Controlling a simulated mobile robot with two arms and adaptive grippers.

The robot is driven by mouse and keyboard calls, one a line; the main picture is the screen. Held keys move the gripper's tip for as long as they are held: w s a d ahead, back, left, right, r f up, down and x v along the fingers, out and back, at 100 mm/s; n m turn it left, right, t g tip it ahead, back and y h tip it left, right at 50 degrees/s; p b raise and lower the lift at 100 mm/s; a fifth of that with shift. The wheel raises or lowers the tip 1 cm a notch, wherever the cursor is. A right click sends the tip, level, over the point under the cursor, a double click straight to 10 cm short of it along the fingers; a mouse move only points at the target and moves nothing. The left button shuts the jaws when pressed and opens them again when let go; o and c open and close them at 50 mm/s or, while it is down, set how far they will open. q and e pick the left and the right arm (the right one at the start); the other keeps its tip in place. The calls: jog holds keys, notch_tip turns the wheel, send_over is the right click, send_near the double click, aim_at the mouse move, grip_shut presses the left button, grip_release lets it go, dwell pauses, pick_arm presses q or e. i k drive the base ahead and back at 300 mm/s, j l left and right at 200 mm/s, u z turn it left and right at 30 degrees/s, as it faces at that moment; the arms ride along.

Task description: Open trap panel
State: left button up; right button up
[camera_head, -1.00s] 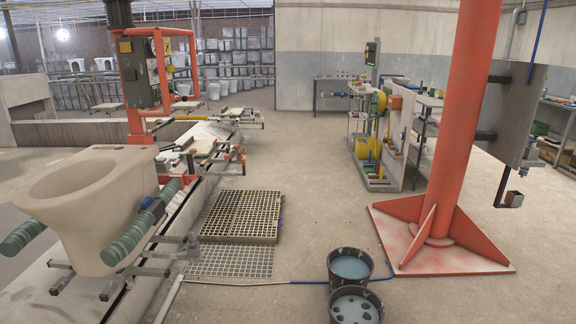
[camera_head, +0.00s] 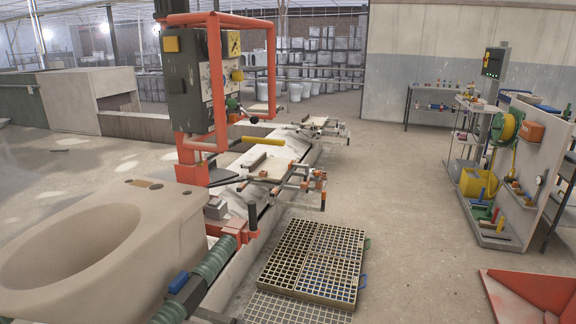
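A raised yellowish floor grating (camera_head: 312,258) lies at the lower middle, with square openings and a visible thickness. I cannot tell for certain which part is the trap panel. A grey control box (camera_head: 187,85) with a yellow label stands in an orange tubular frame (camera_head: 272,70) at the upper left. Neither of my grippers shows in this view.
A large beige ceramic bowl (camera_head: 150,225) fills the lower left, beside green ribbed rollers (camera_head: 212,262). The carousel line with metal arms (camera_head: 290,175) runs beyond it. A tool rack (camera_head: 510,190) and red base plate (camera_head: 535,292) are at right. The floor between grating and rack is clear.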

aim_at(355, 281)
jog(key=i+l+z, duration=0.1)
jog(key=i+z, duration=0.2)
jog(key=i, duration=0.3)
jog(key=i+z, duration=0.35)
jog(key=i, duration=0.3)
jog(key=i+j+z, duration=0.3)
jog(key=i, duration=0.3)
